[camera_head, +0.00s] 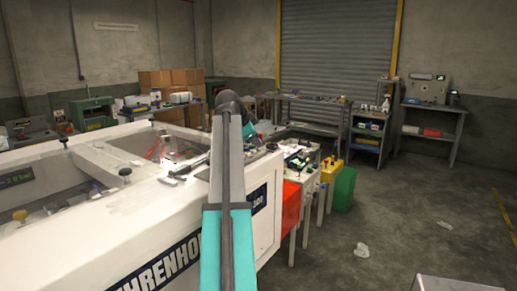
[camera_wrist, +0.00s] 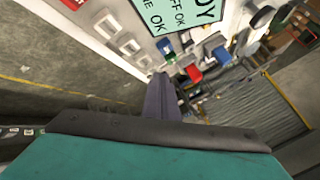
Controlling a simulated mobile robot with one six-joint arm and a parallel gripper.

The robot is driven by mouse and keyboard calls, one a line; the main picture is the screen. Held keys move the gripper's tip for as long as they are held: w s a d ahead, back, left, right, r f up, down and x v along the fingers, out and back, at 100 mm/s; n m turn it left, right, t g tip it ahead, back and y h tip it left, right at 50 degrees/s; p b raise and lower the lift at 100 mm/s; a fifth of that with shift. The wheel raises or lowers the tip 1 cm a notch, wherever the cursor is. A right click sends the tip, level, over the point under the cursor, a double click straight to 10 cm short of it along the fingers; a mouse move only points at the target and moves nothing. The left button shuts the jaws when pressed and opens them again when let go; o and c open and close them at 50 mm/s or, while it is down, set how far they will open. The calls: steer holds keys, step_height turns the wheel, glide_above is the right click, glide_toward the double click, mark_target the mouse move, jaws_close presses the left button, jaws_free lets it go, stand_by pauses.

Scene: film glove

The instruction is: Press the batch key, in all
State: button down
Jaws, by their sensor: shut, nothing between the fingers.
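My gripper (camera_wrist: 160,80) shows in the wrist view as dark fingers closed together, with nothing visible between them. Its tips appear close to a pale panel (camera_wrist: 118,62) with several white square frames. A light green display (camera_wrist: 185,14) with black text, partly readable as "OFF OK", is above the tips at the top edge. I cannot tell which key is the batch key; no label naming it is readable. In the head view, my arm covers part of the white machine (camera_head: 120,222), and the gripper cannot be made out clearly there.
A yellow box (camera_head: 331,170) and a green bin (camera_head: 344,188) stand right of the machine. Workbenches (camera_head: 310,112) line the shutter. Scraps (camera_head: 362,250) lie on the floor, which is mostly clear at right.

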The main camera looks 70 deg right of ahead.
steer(key=shift+r, duration=0.65)
steer(key=shift+r+p, duration=1.4)
steer(key=shift+r, duration=1.1)
